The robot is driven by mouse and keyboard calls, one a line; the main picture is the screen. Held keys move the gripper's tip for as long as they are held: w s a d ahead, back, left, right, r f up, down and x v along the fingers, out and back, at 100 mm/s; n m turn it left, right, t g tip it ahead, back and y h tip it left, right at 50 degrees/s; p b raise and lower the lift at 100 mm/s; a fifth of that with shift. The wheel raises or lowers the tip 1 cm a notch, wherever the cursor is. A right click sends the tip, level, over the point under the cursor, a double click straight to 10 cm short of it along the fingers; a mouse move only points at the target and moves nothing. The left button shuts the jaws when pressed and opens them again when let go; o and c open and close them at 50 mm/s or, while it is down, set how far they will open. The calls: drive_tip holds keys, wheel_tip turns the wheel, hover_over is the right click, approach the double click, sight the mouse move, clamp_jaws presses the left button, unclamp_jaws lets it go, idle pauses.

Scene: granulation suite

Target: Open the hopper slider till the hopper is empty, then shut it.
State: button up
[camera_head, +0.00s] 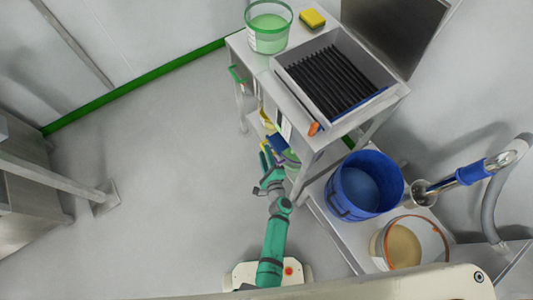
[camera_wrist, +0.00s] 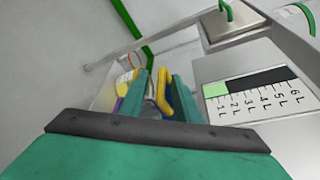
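The steel hopper body (camera_wrist: 240,68) fills the right of the wrist view, and its gauge (camera_wrist: 258,92) is marked 1 L to 6 L. A short green band lies at the 1 L end and the rest is black. A yellow hooked handle, seemingly the slider's (camera_wrist: 163,95), stands between the teal fingers of my gripper (camera_wrist: 160,100), close to the right finger. A gap shows on the left, so my gripper looks open around it. In the head view my gripper (camera_head: 266,168) is low beside the steel stand. The hopper's outlet is hidden.
A box with black slats (camera_head: 290,80) tops the stand, with a green-tinted bucket (camera_head: 268,42) and yellow sponge (camera_head: 312,18) behind. A blue bucket (camera_head: 338,200) and a pail of tan material (camera_head: 380,244) stand right.

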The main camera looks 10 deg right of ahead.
drive_tip(key=v, duration=1.1)
drive_tip(key=shift+w, duration=0.1)
